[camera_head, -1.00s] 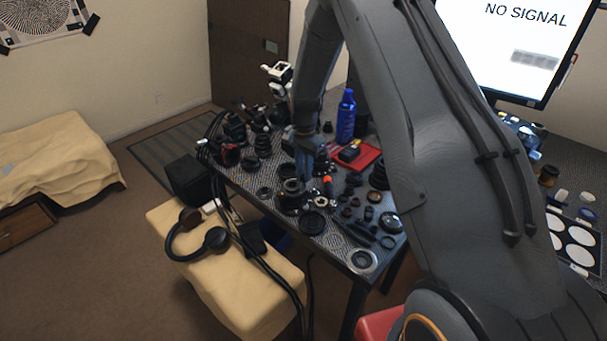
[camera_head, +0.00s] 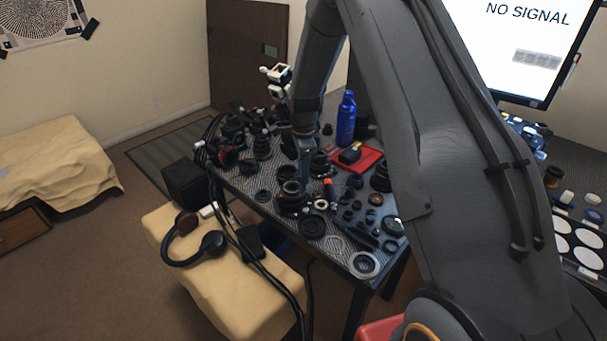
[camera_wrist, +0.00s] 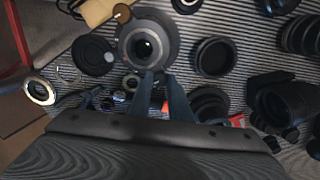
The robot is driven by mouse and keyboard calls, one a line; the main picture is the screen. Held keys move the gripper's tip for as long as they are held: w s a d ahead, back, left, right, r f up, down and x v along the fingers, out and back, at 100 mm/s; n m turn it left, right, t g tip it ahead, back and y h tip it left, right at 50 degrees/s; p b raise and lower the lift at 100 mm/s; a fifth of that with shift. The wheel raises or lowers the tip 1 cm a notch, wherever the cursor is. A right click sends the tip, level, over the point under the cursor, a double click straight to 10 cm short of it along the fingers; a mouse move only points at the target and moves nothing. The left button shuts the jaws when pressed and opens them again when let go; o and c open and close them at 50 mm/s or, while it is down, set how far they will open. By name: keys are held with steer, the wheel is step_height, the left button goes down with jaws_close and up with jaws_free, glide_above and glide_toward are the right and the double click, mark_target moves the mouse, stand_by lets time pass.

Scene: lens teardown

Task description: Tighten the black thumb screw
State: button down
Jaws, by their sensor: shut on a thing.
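My gripper (camera_head: 305,172) reaches down to the crowded workbench, beside a dark lens barrel (camera_head: 291,193). In the wrist view, the two fingers of my gripper (camera_wrist: 160,79) point at the near rim of the round lens (camera_wrist: 147,41), with a narrow gap between their tips. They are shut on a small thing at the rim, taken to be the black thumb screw. The screw itself is too small and dark to make out between the tips, so its seating cannot be told.
Lens rings and barrels crowd the bench around the gripper, including a dark ring (camera_wrist: 213,57) close by. A blue bottle (camera_head: 346,118) and a red tray (camera_head: 369,158) stand behind. A cream stool (camera_head: 235,300) with headphones (camera_head: 194,250) is in front.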

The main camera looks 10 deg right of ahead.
stand_by(0.4)
steer(key=c, duration=1.6)
jaws_free()
step_height(320, 180, up, 7)
steer(key=shift+f+b, duration=0.2)
steer(key=shift+b, duration=0.8)
steer(key=shift+r, duration=0.6)
